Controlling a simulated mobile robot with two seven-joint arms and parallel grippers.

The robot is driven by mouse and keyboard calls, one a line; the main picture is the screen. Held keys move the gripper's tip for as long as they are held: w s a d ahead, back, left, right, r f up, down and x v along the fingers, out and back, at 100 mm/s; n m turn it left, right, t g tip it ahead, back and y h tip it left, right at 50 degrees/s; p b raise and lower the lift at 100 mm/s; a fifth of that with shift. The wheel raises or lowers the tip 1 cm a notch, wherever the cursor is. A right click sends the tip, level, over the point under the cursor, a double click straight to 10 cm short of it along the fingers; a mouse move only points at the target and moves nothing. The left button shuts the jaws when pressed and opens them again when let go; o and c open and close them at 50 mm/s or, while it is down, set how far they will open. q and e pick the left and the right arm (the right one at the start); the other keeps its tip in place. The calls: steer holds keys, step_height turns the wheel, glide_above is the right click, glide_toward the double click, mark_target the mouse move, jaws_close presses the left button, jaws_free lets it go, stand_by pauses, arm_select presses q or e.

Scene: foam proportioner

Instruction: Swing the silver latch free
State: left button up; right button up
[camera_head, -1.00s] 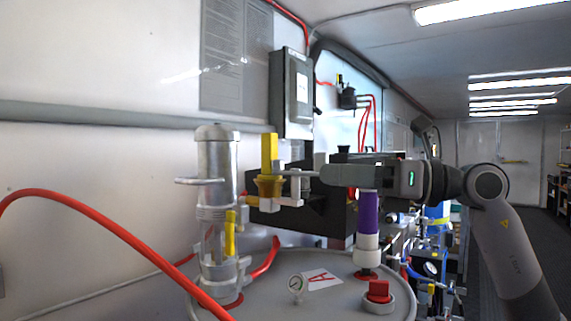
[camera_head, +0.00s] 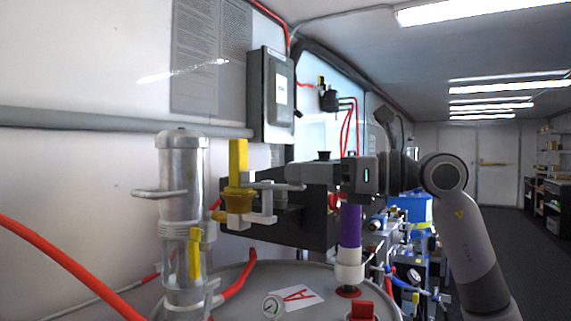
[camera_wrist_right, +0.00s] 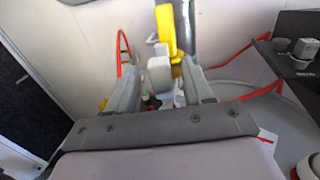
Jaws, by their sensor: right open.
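A silver cylinder (camera_head: 183,165) stands upright on the grey drum lid in the head view. A thin silver bar (camera_head: 156,193) juts left from it; I cannot tell whether this is the latch. A yellow upright handle (camera_head: 238,165) stands to its right and shows in the right wrist view (camera_wrist_right: 166,32). My right gripper (camera_head: 264,200) is beside the yellow handle, reaching in from the right with its fingers apart. In the right wrist view the gripper (camera_wrist_right: 160,66) has a pale block (camera_wrist_right: 159,76) in the gap; contact is unclear. My left gripper is out of view.
A black box (camera_head: 300,220) stands behind my gripper. A red hose (camera_head: 60,265) crosses the left foreground. The aisle at right is open.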

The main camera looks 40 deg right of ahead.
mark_target(289, 185)
steer(key=p+x, duration=0.1)
steer(key=x, duration=0.2)
steer(key=shift+w+r, duration=0.1)
steer(key=shift+w+a, duration=0.15)
steer(key=shift+w, duration=0.15)
jaws_close()
